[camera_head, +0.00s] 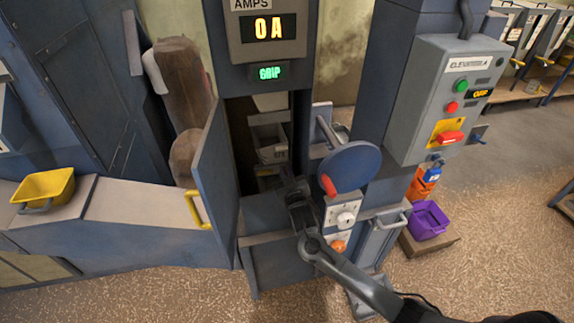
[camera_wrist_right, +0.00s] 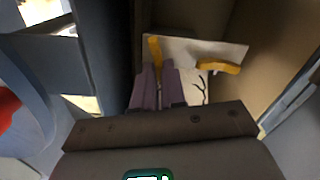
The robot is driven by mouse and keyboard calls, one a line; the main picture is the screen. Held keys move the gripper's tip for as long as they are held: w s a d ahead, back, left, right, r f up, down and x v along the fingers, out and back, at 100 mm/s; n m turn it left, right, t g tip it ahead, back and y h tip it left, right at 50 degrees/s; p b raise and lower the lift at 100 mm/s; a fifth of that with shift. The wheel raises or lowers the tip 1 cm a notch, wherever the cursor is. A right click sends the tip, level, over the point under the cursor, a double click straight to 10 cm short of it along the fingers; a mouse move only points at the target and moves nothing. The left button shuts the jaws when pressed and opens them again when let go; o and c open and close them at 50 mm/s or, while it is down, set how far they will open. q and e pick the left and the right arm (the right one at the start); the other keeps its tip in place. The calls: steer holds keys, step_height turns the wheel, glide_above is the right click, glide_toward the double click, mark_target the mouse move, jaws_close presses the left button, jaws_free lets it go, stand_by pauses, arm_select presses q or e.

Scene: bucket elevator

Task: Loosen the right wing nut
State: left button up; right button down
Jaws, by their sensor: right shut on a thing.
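My right gripper (camera_head: 297,190) reaches into the open front of the blue elevator casing, below the lit display. In the right wrist view its two purple-grey fingers (camera_wrist_right: 158,88) are shut on a yellow wing nut (camera_wrist_right: 154,50), whose upper part stands out beyond the fingertips. A second yellow wing nut (camera_wrist_right: 218,67) sits on the same pale plate (camera_wrist_right: 185,48), to the right in that view, clear of the fingers. The fingers hide the lower part of the held nut. In the head view my arm covers this spot and neither nut can be made out. My left gripper is not in view.
The open blue door (camera_head: 213,180) with a yellow handle stands left of the opening. A blue disc (camera_head: 350,165) with a red part is close on the right. A grey bucket (camera_head: 270,145) hangs inside above the gripper.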

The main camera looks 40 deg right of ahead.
steer(key=n+p, duration=0.7)
steer(key=n, duration=0.2)
steer(key=f+n+p, duration=0.1)
steer(key=n+p, duration=0.3)
steer(key=n, duration=0.1)
steer(key=shift+w+a+p, duration=0.25)
steer(key=shift+a+p, duration=0.1)
steer(key=shift+a, duration=0.05)
steer(key=c, duration=1.2)
jaws_free()
steer(key=shift+s, duration=0.1)
